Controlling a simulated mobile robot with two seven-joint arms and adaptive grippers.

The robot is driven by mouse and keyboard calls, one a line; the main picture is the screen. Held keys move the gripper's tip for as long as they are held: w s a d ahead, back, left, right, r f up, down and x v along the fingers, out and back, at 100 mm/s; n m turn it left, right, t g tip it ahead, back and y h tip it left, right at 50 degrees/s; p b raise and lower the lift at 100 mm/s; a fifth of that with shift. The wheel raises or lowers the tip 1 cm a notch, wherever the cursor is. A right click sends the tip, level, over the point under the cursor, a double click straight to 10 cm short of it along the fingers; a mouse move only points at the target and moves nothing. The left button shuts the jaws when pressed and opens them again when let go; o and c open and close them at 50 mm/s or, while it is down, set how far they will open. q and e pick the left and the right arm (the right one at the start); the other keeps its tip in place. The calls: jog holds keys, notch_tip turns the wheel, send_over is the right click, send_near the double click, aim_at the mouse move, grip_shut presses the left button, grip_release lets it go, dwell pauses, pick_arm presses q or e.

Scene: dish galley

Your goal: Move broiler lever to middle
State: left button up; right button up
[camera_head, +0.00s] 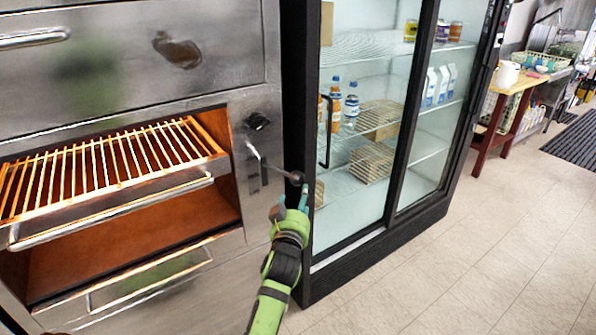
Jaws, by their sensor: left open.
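The broiler (160,95) is a steel unit at the left, with a rack and an orange-brown interior. The broiler lever (295,178) has a dark round knob on a thin rod that projects to the right from a slot in the front panel. My left gripper (292,203), on a green arm from the bottom, is open with teal fingertips just below the knob. I cannot tell whether the fingertips touch the knob. My right gripper is out of view.
A dark knob (258,121) sits above the lever slot. The pulled-out rack (110,165) has a front bar left of the lever. A glass-door fridge (305,115) with a black frame stands close on the right. The tiled floor (460,270) is clear at the lower right.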

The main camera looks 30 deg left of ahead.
aim_at(296, 184)
pick_arm(q)
jog(key=shift+s+a+r, duration=0.1)
jog(key=shift+a+r, duration=0.1)
jog(key=shift+r, duration=0.4)
jog(key=shift+a+r, duration=0.15)
jog(key=shift+r, duration=0.4)
jog(key=shift+a+r+n, duration=0.15)
jog(key=shift+r+n, duration=0.05)
jog(key=shift+n, duration=0.1)
jog(key=shift+p+x, duration=0.9)
jog(key=shift+x, duration=2.55)
jog(key=shift+s, duration=0.1)
grip_shut()
jog(key=shift+f, duration=0.1)
